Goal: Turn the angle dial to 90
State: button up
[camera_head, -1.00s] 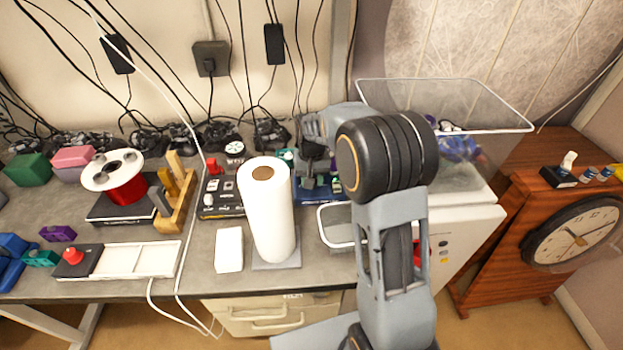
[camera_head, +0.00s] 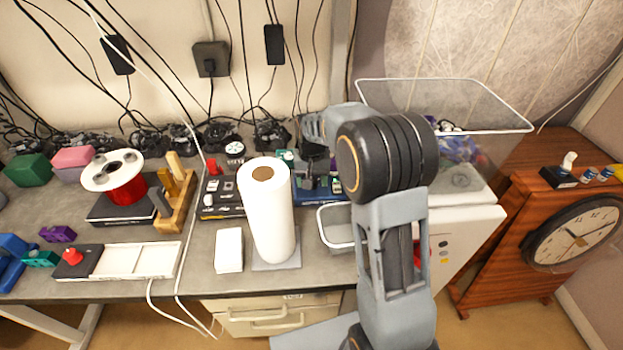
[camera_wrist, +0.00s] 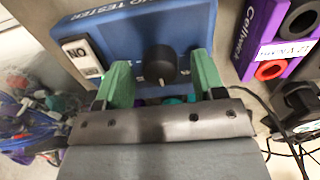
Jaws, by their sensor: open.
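The angle dial is a black round knob (camera_wrist: 160,65) on a blue box (camera_wrist: 130,35) with partly hidden lettering that ends in "TESTER". In the wrist view my gripper (camera_wrist: 162,72) is open, with one green finger on each side of the knob. Gaps show between the fingers and the knob; I cannot tell whether either touches it. The dial's scale marks are mostly hidden, so its angle cannot be read. In the head view the blue box (camera_head: 330,196) is largely covered by my wrist and arm.
A clear bin (camera_head: 490,110) is at the right. In the wrist view a white ON switch (camera_wrist: 82,56) and a purple block (camera_wrist: 272,45) flank the knob.

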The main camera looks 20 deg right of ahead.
notch_tip(320, 180, up, 14)
dwell(0.7)
jog(key=shift+f, duration=0.1)
jog(key=n, duration=0.1)
send_over(315, 194)
notch_tip(315, 194, down, 4)
jog(key=s+n+t, duration=0.1)
jog(key=s+t, duration=0.3)
jog(key=s, duration=1.4)
jog(key=shift+s+a+f, duration=0.15)
jog(key=shift+s+f, duration=0.05)
jog(key=shift+f, duration=0.2)
